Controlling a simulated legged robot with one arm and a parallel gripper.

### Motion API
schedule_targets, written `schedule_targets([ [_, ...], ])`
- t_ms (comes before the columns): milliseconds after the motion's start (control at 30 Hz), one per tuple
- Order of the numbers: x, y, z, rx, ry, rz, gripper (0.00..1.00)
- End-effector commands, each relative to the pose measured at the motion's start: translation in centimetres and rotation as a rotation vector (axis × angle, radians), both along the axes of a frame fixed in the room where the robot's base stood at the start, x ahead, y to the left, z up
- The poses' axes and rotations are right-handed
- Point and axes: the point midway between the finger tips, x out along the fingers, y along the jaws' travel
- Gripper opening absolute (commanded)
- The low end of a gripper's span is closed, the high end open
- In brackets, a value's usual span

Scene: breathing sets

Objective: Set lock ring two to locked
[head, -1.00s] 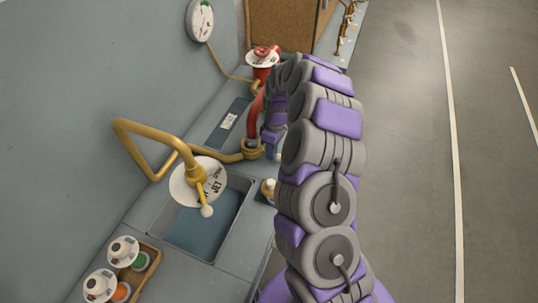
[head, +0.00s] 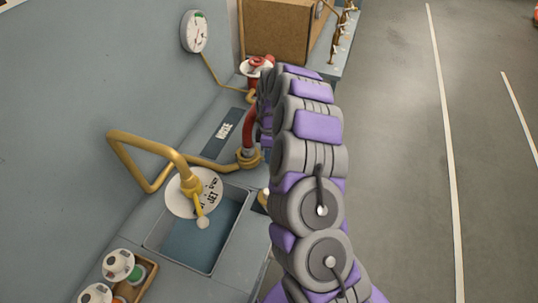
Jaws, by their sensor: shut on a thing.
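A brass ring (head: 249,158) joins the foot of the red hose (head: 249,126) to the brass pipe on the grey bench. A second brass ring (head: 263,199), with a pale knob, is partly hidden by my arm at the right edge of the basin. No number is readable on either, so I cannot tell which is lock ring two. My gripper (head: 266,147) shows only as a sliver behind my arm, just right of the hose's brass ring. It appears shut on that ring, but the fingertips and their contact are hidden.
A yellow lever with a white dial (head: 194,192) overhangs the sunken basin (head: 205,236). A red valve (head: 257,69) stands behind the hose. A wall gauge (head: 194,32), a brown box (head: 276,30) and a tray of knobs (head: 146,276) surround it. The floor at right is clear.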

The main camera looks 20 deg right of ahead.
Motion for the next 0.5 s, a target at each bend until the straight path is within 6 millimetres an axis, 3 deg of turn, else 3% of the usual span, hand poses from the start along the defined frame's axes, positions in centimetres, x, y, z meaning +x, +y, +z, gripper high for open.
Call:
schedule_targets([
  [67,0.20,0.02,0.13,0.001,-0.007,-0.003,0.00],
  [100,0.19,0.02,0.12,0.001,-0.007,-0.003,0.17],
  [333,0.05,0.01,0.09,0.000,-0.003,-0.002,0.39],
  [500,0.01,0.01,0.07,0.001,-0.002,-0.002,0.39],
])
